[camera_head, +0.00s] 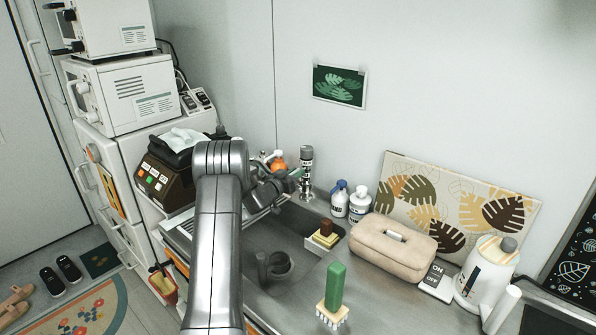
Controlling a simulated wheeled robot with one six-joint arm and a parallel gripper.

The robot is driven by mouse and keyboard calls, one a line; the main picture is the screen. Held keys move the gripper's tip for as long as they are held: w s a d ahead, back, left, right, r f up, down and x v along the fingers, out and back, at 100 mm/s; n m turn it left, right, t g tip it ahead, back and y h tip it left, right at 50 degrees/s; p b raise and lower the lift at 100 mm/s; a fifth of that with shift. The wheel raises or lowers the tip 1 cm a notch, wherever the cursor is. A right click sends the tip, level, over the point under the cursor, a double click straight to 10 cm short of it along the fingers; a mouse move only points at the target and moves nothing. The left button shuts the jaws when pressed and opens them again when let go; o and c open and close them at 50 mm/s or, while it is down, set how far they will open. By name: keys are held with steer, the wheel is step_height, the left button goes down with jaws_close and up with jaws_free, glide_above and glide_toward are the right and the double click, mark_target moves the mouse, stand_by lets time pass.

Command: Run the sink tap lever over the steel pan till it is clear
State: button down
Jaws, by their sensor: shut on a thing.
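A grey upright tap (307,160) with dark bands stands at the back edge of the sink (312,262). My gripper (288,184) is beside its left side, shut at the tap lever. My own arm and wrist hide part of the jaws, and the lever itself is hard to make out. A small round grey vessel, apparently the steel pan (281,266), sits in the sink, in front of the tap and right of my arm. Its contents and any running water cannot be made out.
A green-handled brush (335,288) stands at the sink's front right. A caddy with a sponge (325,236), white bottles (358,203), a beige case (393,245) and a kettle (484,272) line the right. A dark appliance (166,178) stands left of my arm.

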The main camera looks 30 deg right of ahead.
steer(key=shift+w+a+m+g, duration=0.1)
steer(key=shift+w+m+g, duration=0.15)
steer(key=shift+m+g, duration=0.2)
steer(key=shift+h, duration=0.3)
steer(key=shift+r, duration=0.1)
steer(key=c, duration=1.3)
jaws_free()
steer(key=shift+a, duration=0.1)
steer(key=shift+s+a, duration=0.1)
steer(key=shift+a, duration=0.2)
steer(key=b+v, duration=0.3)
steer(key=v, duration=1)
